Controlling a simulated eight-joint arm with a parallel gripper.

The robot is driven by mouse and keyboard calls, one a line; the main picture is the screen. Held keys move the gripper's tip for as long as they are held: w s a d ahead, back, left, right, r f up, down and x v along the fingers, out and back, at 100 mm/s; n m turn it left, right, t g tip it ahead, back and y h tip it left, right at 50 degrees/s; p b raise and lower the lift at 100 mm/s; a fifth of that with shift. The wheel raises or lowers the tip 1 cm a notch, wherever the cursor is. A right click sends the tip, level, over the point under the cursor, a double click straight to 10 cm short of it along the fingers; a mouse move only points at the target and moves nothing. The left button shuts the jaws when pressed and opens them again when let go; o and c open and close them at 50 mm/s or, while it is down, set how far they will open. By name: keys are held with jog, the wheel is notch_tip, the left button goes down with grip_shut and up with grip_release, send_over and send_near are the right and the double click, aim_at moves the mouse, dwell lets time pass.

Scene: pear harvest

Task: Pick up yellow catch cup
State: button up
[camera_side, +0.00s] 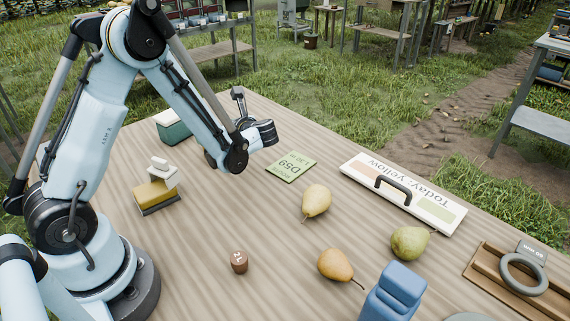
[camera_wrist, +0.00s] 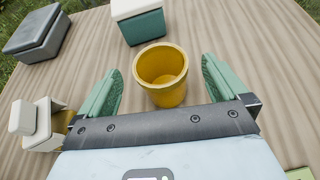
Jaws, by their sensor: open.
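The yellow catch cup (camera_wrist: 161,92) stands upright and looks empty in the wrist view, its open mouth facing my camera. My gripper (camera_wrist: 161,76) is open, with one green finger to the left of the cup and one to the right. Gaps show between the fingers and the cup, so nothing is held. In the side view my arm hides the cup, and the fingers cannot be made out clearly there.
A teal box with white lid (camera_wrist: 143,26) stands just beyond the cup. A grey box (camera_wrist: 37,34) is at upper left. A white-and-yellow object (camera_wrist: 37,125) sits near the left finger. Pears (camera_side: 317,201), a green card (camera_side: 291,166) and a sign board (camera_side: 405,195) lie right of my arm.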

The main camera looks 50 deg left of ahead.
jog(key=shift+x, duration=3.15)
jog(key=shift+s+f, duration=0.1)
jog(key=c, duration=1)
